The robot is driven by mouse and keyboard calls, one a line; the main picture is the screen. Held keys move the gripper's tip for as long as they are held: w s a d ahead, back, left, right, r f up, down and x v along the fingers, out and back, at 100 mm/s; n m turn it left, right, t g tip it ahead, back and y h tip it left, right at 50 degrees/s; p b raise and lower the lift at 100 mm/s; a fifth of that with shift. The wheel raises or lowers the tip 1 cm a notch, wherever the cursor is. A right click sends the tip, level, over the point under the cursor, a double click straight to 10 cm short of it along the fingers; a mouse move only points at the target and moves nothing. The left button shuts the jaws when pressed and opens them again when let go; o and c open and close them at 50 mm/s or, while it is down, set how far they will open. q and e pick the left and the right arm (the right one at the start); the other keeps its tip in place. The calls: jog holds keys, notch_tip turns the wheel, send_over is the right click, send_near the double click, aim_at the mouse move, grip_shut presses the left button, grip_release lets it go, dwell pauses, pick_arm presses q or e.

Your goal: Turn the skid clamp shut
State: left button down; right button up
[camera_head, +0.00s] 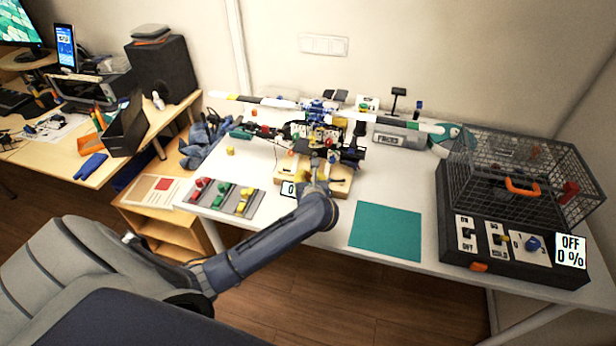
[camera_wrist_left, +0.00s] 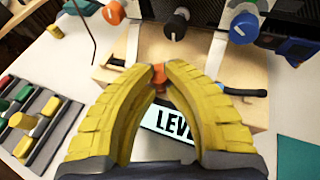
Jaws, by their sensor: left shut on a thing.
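The model helicopter (camera_head: 318,132) stands on a wooden base (camera_head: 341,188) at the middle of the white table. My left gripper (camera_head: 313,178) reaches over the front of this base. In the left wrist view, the yellow fingers of my left gripper (camera_wrist_left: 160,73) are closed at their tips around a small orange piece (camera_wrist_left: 158,88), seemingly the skid clamp's handle. The fingers hide much of it, so its turn angle is unclear. A black lever (camera_wrist_left: 245,92) lies on the base to the right. My right gripper is not in view.
A label reading "LEVE..." (camera_wrist_left: 172,123) sits in front of the base. A grey rack with red, green and yellow pieces (camera_head: 222,197) is to the left. A teal mat (camera_head: 386,231) lies at front right, clear. A wire cage (camera_head: 520,175) stands at far right.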

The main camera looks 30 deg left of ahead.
pick_arm(q)
jog(key=shift+a, duration=0.1)
dwell(0.3)
jog(key=m+h, duration=0.1)
jog(key=m+t+h, duration=0.2)
jog(key=shift+s+a+m+h, duration=0.1)
jog(key=shift+a+m+h, duration=0.15)
jog(key=shift+m+h, duration=0.15)
jog(key=m+h, duration=0.1)
jog(key=h, duration=0.1)
jog(key=m+h, duration=0.1)
jog(key=m, duration=0.1)
jog(key=m+t+h, duration=0.1)
jog(key=h, duration=0.1)
jog(key=shift+a+r+m+h, duration=0.1)
jog(key=shift+a+m+h, duration=0.2)
jog(key=shift+m, duration=0.1)
jog(key=shift+m+h, duration=0.3)
jog(key=c, duration=1.6)
grip_release()
jog(key=shift+d, duration=0.1)
jog(key=shift+s+r, duration=0.1)
jog(key=shift+s, duration=0.35)
jog(key=v, duration=1.1)
jog(key=shift+w, duration=0.1)
